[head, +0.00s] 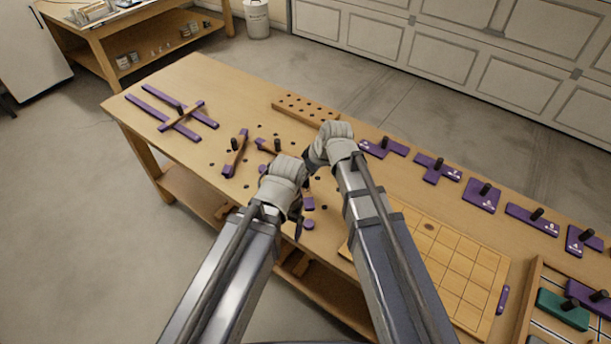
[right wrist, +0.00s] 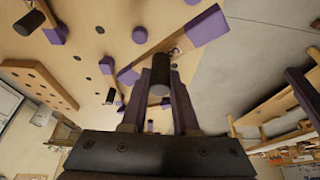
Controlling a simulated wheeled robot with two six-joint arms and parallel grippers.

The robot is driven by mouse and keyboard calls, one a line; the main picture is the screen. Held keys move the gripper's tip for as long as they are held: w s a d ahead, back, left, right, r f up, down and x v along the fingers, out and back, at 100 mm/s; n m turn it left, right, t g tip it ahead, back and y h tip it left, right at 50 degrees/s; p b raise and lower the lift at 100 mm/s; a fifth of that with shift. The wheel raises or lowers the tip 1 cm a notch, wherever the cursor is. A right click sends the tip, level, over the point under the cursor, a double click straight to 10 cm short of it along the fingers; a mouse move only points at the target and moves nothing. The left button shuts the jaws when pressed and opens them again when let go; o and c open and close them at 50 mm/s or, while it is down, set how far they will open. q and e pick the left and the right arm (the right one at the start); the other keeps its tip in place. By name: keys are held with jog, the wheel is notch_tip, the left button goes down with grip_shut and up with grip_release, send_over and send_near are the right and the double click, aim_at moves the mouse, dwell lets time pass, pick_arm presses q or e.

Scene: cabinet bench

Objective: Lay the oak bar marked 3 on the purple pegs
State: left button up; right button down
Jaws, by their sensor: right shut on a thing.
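My right gripper (head: 307,168) is shut on the black knob (right wrist: 158,77) of an oak bar with purple ends.
Another purple-ended bar (head: 236,154) with a black knob lies left of my grippers, and one more (head: 268,146) lies behind it. A drilled oak block (head: 305,108) stands at the back edge. Purple strips (head: 160,107) lie far left. A gridded board (head: 445,265) and purple pieces (head: 481,197) fill the right.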

aim_at(306, 191)
jog(key=shift+f, duration=0.1)
notch_tip(306, 191, down, 7)
jog(key=b, duration=0.7)
jog(key=shift+f+b, duration=0.65)
jog(key=shift+b, duration=0.15)
dwell(1.7)
jog(key=shift+f, duration=0.3)
jog(key=shift+f+b, duration=0.15)
jog(key=shift+b, duration=0.3)
dwell(0.7)
jog(key=shift+c, duration=1)
grip_release()
